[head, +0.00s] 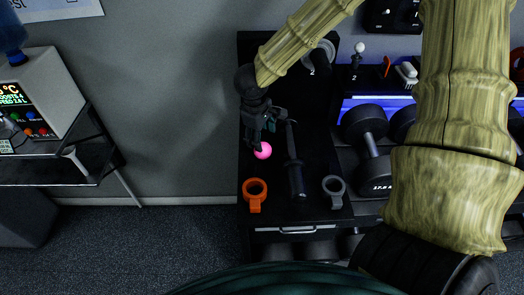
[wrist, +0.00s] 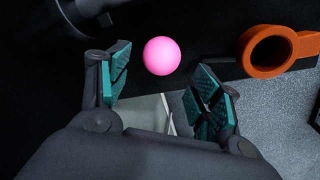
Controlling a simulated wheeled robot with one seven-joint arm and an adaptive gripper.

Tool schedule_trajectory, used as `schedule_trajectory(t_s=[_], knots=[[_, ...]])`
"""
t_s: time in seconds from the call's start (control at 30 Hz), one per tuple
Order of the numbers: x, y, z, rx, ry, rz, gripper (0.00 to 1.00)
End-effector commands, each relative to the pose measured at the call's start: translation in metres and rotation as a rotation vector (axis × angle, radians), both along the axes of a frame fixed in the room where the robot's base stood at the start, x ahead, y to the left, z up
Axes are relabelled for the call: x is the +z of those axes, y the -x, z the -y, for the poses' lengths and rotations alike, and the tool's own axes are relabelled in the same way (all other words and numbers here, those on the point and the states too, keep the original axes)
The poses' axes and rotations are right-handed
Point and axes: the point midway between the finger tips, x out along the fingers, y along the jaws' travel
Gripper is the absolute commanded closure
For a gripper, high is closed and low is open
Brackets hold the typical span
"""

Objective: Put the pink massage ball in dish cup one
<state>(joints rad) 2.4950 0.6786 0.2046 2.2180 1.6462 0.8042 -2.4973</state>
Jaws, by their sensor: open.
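The pink massage ball (head: 263,151) lies on the black bench top, just below my gripper (head: 265,130) in the head view. In the wrist view the ball (wrist: 162,56) shows just beyond the open teal-padded fingers of my gripper (wrist: 163,88), between their lines. The gripper is empty, and I cannot tell whether a finger touches the ball. I cannot make out a cup labelled one; my arm covers part of the back.
An orange ring-shaped piece (head: 255,195) and a grey one (head: 333,190) sit near the bench's front edge. A dark handled tool (head: 295,172) lies right of the ball. Dumbbells (head: 370,150) stand on the right. Floor at the front left is clear.

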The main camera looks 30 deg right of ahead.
Motion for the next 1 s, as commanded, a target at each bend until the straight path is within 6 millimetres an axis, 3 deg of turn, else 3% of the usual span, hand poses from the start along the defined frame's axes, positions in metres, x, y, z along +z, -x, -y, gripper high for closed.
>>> schedule_trajectory(t_s=[0.2,0.57,1.0], knots=[[-0.026,-0.002,0.005,0.001,0.001,-0.002,0.36],[-0.044,-0.003,0.007,0.001,0.0,-0.002,0.36],[-0.083,-0.006,0.011,0.001,0.0,-0.001,0.36]])
